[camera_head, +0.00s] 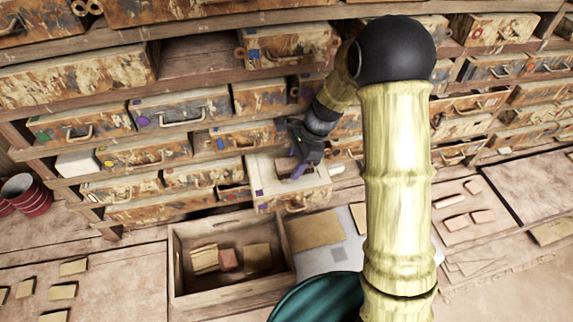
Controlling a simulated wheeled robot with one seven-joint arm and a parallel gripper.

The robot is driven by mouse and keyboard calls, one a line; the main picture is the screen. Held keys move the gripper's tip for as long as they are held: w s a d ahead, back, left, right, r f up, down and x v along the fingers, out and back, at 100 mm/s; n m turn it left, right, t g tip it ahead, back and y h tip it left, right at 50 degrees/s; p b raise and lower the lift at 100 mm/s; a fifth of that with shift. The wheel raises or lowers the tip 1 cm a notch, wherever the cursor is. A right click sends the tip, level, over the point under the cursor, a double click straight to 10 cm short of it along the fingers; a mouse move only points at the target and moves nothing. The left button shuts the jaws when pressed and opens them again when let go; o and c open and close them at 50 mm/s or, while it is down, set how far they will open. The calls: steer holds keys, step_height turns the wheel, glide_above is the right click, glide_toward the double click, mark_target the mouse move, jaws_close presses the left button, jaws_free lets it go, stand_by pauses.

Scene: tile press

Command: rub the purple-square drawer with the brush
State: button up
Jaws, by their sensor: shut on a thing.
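The drawer with a small purple square (262,206) at the left of its pale front is pulled out from the shelf in the middle of the head view. My dark gripper (302,158) is over this drawer, pointing down into it. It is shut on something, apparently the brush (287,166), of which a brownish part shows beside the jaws.
Rows of worn drawers with coloured marks, such as a purple-circle drawer (178,108), fill the shelf around. An open wooden crate (181,268) with several blocks stands below left. Red cups (27,193) stand at far left. My arm blocks the right-centre.

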steer(key=shift+w+d, duration=0.35)
steer(key=shift+d, duration=0.25)
steer(key=shift+w+d+f, duration=0.1)
steer(key=shift+w+d, duration=0.05)
steer(key=shift+d, duration=0.85)
steer(key=shift+w+d, duration=0.15)
steer(key=shift+d, duration=0.8)
steer(key=shift+a, duration=0.2)
steer(key=shift+s+a+f, duration=0.15)
steer(key=shift+f, duration=0.05)
